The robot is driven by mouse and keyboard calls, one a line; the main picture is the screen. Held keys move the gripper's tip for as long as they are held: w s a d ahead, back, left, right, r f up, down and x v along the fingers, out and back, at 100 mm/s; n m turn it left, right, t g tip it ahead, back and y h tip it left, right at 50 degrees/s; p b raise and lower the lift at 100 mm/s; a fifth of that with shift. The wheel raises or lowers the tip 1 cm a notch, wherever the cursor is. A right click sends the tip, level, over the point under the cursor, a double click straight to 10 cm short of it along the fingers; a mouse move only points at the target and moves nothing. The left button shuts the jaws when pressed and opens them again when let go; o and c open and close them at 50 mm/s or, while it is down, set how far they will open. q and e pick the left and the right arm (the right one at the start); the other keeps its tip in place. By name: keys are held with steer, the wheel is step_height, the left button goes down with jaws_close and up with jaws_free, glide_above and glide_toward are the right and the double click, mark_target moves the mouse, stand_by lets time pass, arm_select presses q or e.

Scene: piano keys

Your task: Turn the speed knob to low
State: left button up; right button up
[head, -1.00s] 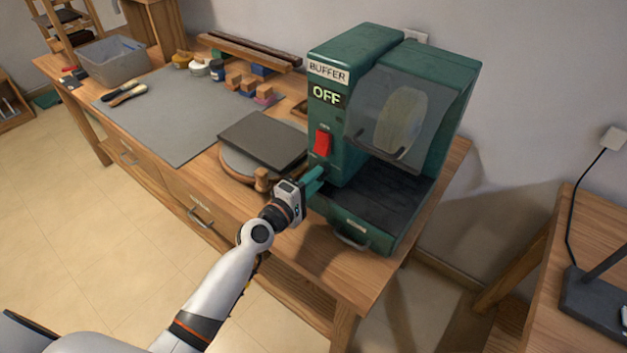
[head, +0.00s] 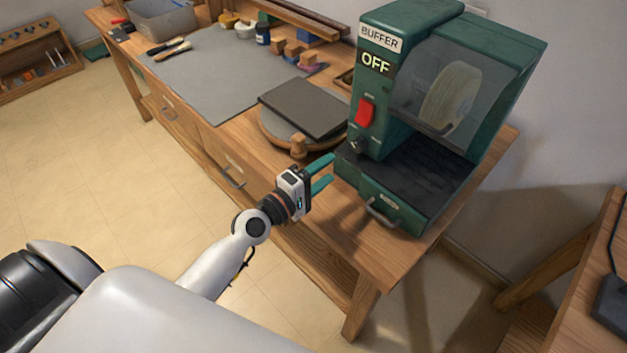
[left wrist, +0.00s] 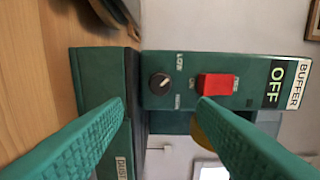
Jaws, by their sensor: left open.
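The green buffer machine (head: 395,115) stands on the workbench with an "OFF" sign lit. Its black speed knob (head: 360,145) is on the front face below the red switch (head: 365,111). In the left wrist view, the knob (left wrist: 160,84) has a short white mark, with a "LOW" label above it in the picture and another label, too small to read, below it. My left gripper (head: 326,172) is open and empty, with green fingers, a little short of the knob. In the left wrist view its fingers (left wrist: 162,106) spread to either side below the knob. My right gripper is out of view.
A round wooden stand with a dark slab (head: 303,106) sits left of the machine. The machine's drawer (head: 388,205) with its handle juts out at the front. A grey mat (head: 215,85) and small jars lie farther back. A second table (head: 590,285) is at right.

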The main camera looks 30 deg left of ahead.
arm_select(q)
steer(key=shift+b+v, duration=0.3)
steer(key=shift+v, duration=1.35)
